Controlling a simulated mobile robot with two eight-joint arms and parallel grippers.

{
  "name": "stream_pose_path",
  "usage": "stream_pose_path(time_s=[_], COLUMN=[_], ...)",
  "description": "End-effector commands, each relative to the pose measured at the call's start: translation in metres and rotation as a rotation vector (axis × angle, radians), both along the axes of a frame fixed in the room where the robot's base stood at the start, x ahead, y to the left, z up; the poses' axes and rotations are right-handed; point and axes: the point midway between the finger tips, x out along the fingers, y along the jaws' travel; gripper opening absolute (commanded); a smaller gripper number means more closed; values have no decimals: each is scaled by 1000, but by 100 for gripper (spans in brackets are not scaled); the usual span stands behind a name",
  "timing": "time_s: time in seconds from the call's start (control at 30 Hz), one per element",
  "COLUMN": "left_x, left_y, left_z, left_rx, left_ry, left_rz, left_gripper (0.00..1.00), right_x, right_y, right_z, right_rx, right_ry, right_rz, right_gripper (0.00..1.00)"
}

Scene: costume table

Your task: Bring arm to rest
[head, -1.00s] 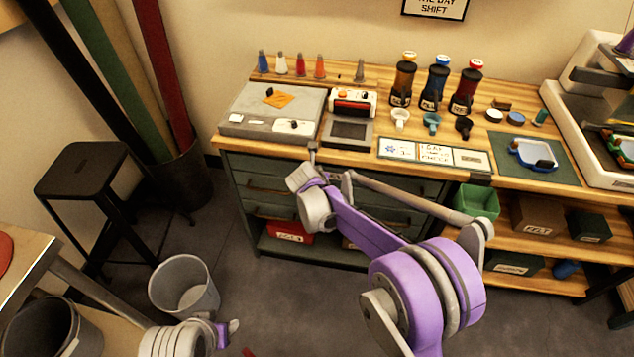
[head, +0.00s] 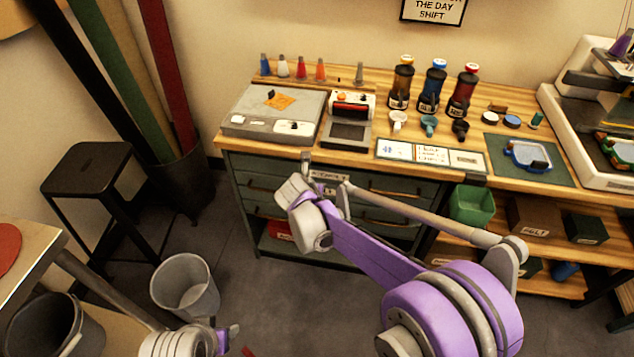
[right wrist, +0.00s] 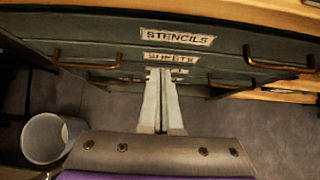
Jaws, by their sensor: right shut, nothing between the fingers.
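My right arm reaches across the head view from the lower right. Its gripper (head: 306,162) is in front of the drawers of the wooden-topped workbench (head: 235,148), just below the front edge. In the right wrist view the two fingers (right wrist: 160,78) are pressed together with nothing between them, pointing at the drawer fronts. Any gap between fingers and drawers is hard to judge. My left gripper (head: 230,333) is low at the bottom left, beside the grey bin; its fingers are too small to read.
The grey bin (head: 185,290) stands on the floor, also in the right wrist view (right wrist: 45,138). A black stool (head: 90,170) is at left. Bottles (head: 432,88), cups and cards crowd the benchtop. A green bin (head: 472,205) sits below it.

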Motion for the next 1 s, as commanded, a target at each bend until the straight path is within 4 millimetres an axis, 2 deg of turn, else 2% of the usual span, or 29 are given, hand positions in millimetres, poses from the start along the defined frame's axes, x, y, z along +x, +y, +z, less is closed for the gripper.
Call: stream_pose_path(time_s=[0.1, 0.23, 0.57, 0.67, 0.77, 0.83, 1.0], left_x=[0, 0, 0, 0, 0, 0, 0], left_y=[0, 0, 0, 0, 0, 0, 0], left_z=[6, 9, 9, 9, 9, 9, 9], left_rx=[0, 0, 0, 0, 0, 0, 0], left_ry=[-2, -3, -3, -3, -3, -3, -3], left_rz=[0, 0, 0, 0, 0, 0, 0], left_gripper=[50, 50, 50, 50, 50, 50, 50], right_x=[-17, -29, -36, -43, -63, -87, -162], right_y=[5, 8, 10, 1, -21, -44, -95], right_z=[18, 30, 36, 39, 46, 52, 60], right_rx=[1, 0, 3, 45, 176, 316, 717], right_ry=[0, 1, 1, 1, -3, -8, -38], right_rz=[2, 0, -2, -50, -197, -363, -869], right_gripper=[0, 0, 0, 0, 0, 0, 0])
